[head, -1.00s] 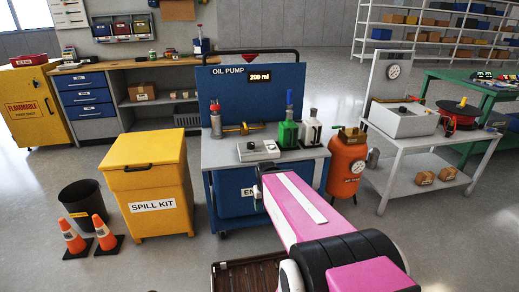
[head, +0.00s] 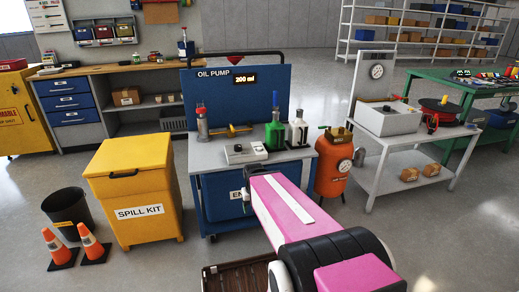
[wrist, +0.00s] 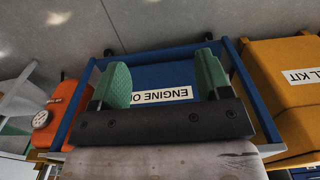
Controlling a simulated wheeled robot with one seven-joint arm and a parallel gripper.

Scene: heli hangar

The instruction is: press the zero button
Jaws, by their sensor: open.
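The button labels are too small to read, so I cannot tell which is zero. My gripper (wrist: 163,82) is open and empty in the wrist view, its green fingers wide apart in front of the blue engine oil bin (wrist: 165,75). In the head view my arm reaches towards the cart front, below and in front of the control box; the fingertips are hidden there.
A green container (head: 274,133) and a pale one stand right of the control box. An orange tank (head: 332,165) and a white cart (head: 392,170) are at right. A yellow spill kit bin (head: 130,190), cones (head: 92,243) and a black bucket (head: 68,212) are at left.

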